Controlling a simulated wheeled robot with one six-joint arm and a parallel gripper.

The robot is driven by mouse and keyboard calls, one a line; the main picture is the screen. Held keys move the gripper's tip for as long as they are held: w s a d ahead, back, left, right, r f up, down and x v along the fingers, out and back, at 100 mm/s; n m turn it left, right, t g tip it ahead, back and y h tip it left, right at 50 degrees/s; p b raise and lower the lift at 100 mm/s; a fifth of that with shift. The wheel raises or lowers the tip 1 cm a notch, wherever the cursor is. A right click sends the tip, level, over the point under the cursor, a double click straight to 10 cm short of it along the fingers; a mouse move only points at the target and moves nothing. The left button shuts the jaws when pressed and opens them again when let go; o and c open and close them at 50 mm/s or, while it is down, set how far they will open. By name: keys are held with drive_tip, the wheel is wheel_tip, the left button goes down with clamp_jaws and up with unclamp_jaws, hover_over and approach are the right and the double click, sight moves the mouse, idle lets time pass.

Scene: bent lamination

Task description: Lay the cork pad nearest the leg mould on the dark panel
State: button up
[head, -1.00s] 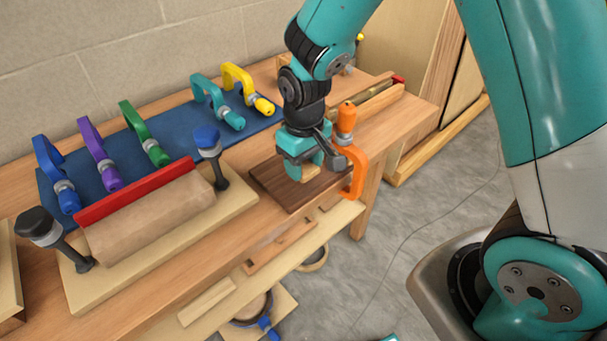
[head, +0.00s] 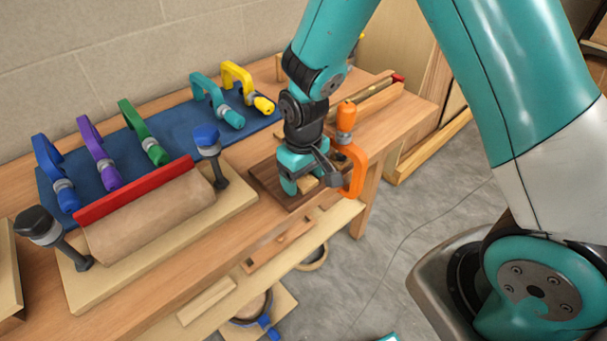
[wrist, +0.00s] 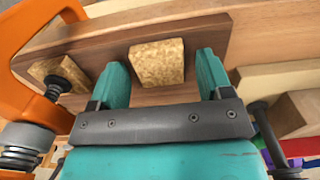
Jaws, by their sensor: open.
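The dark panel (head: 262,178) lies flat near the bench's right front edge; it also shows in the wrist view (wrist: 205,40). My gripper (head: 303,187) is low over it, with its fingers apart. In the wrist view, a speckled cork pad (wrist: 157,62) lies between the fingertips of my gripper (wrist: 162,66), over the panel, with a visible gap to each finger. A second cork pad (wrist: 58,72) is at the panel's left, by the orange clamp's screw. A curved brown mould (head: 150,215) with a red strip (head: 135,192) stands left of the panel.
The orange clamp (head: 355,175) stands at the panel's right edge, close beside my gripper. Several coloured clamps lie on a blue mat (head: 180,130) behind. A lower shelf (head: 225,290) juts out below.

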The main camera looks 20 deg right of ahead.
sight(303, 180)
drive_tip(key=shift+r, duration=0.15)
wheel_tip(303, 180, up, 12)
drive_tip(key=s+a+r+n+y, duration=0.1)
drive_tip(key=s+a+r+y, duration=0.1)
drive_tip(key=s+r, duration=0.3)
drive_tip(key=s+a+r+n+y, duration=0.2)
drive_tip(key=s+r, duration=0.2)
drive_tip(key=s, duration=1)
drive_tip(key=shift+a+r+b, duration=0.2)
drive_tip(key=shift+r+b, duration=0.1)
drive_tip(key=shift+r, duration=0.05)
